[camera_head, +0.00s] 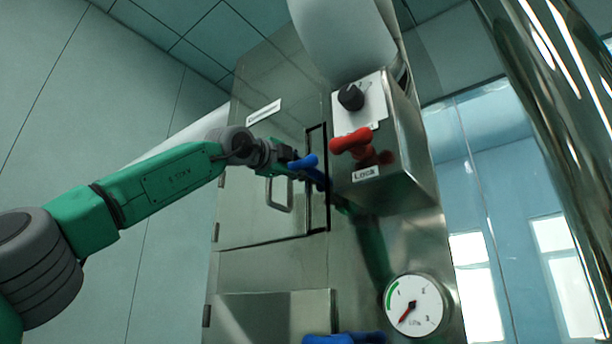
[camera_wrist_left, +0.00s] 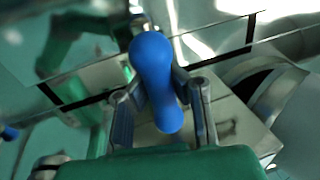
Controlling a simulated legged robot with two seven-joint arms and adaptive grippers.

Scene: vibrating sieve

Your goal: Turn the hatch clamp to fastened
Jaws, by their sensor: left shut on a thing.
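The hatch clamp has a blue handle (camera_head: 304,162) at the right edge of the steel hatch (camera_head: 245,212), by a black-edged strip. My left gripper (camera_head: 290,165) is at this handle, its arm coming in from the left. In the left wrist view, the blue handle (camera_wrist_left: 155,85) stands between the two fingers of my left gripper (camera_wrist_left: 163,105), which is shut on it. The clamp's pivot is largely hidden, so I cannot tell its exact angle. My right gripper is in neither view.
Right of the clamp, a steel box juts out with a black knob (camera_head: 351,97) and a red handle (camera_head: 360,147). A bar handle (camera_head: 279,195) is on the hatch. Below are a pressure gauge (camera_head: 413,305) and another blue part (camera_head: 343,339).

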